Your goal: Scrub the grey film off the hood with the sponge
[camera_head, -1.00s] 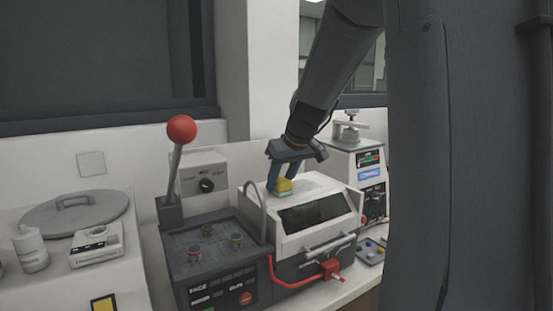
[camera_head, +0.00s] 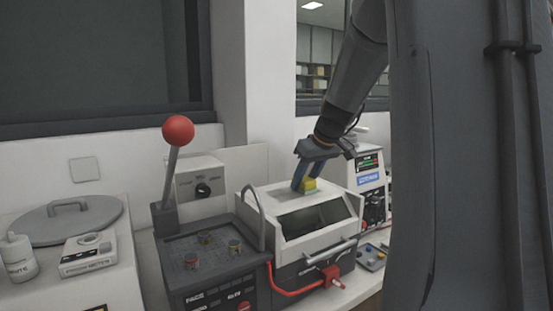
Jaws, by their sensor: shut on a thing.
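The hood (camera_head: 322,222) is the white sloped cover of the press, with a dark window in its front and a bar handle below. My gripper (camera_head: 307,183) points down over the hood's top and is shut on the sponge (camera_head: 310,186), a small yellow block with a greenish underside. The sponge is at the top surface and appears to touch it. A faint grey patch (camera_head: 272,203) shows on the top to the left of the sponge. The fingers hide part of the sponge and the surface behind it.
A lever with a red ball (camera_head: 178,131) rises left of the hood, above a dark panel (camera_head: 215,262) with several small cups. A curved grey hose (camera_head: 252,212) stands at the hood's left edge. A red clamp (camera_head: 331,277) sits in front. Another machine (camera_head: 371,180) stands to the right.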

